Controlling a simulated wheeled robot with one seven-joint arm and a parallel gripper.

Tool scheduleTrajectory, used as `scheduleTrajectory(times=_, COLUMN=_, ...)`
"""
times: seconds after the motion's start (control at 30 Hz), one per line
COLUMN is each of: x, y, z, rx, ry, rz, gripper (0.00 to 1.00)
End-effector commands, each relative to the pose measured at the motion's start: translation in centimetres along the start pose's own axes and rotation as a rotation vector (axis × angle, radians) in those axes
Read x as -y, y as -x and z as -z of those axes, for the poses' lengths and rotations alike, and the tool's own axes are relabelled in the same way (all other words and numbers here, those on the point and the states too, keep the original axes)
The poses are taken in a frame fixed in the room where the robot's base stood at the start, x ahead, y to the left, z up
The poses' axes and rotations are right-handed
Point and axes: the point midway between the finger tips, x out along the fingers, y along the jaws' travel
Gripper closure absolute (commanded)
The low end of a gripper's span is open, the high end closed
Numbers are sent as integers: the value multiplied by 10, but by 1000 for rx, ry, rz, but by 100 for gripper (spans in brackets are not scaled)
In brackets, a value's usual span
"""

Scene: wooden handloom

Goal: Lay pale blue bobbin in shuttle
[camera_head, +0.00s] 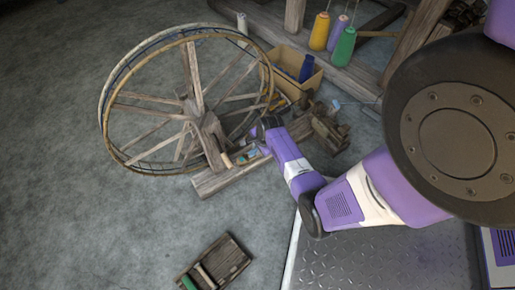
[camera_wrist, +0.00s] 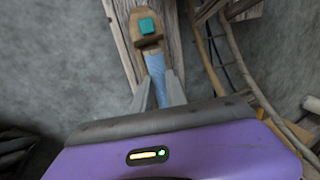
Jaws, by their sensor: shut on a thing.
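The pale blue bobbin (camera_wrist: 156,70) is between the two fingers of my gripper (camera_wrist: 158,93) in the wrist view, and the fingers are shut on it. The wooden shuttle (camera_wrist: 147,42), with a rounded end and a teal square on it, lies just ahead on a weathered plank. The bobbin lines up with the shuttle and overlaps it in the picture. I cannot tell whether it touches the shuttle or is above it. In the head view my gripper (camera_head: 262,138) is low over the wheel's wooden base, and the bobbin is not clear there.
A large spoked wheel (camera_head: 193,70) stands close left of my gripper. Behind is a cardboard box (camera_head: 284,60) with a blue item. Yellow, purple and green (camera_head: 343,46) cones stand on a beam. A wooden tray (camera_head: 233,254) with a green bobbin lies on open floor in front.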

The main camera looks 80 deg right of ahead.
Motion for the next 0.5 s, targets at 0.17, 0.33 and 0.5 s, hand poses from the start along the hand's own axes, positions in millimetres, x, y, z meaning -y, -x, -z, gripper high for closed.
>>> scheduleTrajectory(times=0.17, x=-4, y=-2, z=0, rx=0, ry=0, rz=-6, gripper=57)
scheduleTrajectory(times=0.33, x=-7, y=-3, z=0, rx=1, ry=-1, rz=-12, gripper=57)
scheduleTrajectory(times=0.5, x=-9, y=-4, z=-1, rx=2, ry=-1, rz=-16, gripper=57)
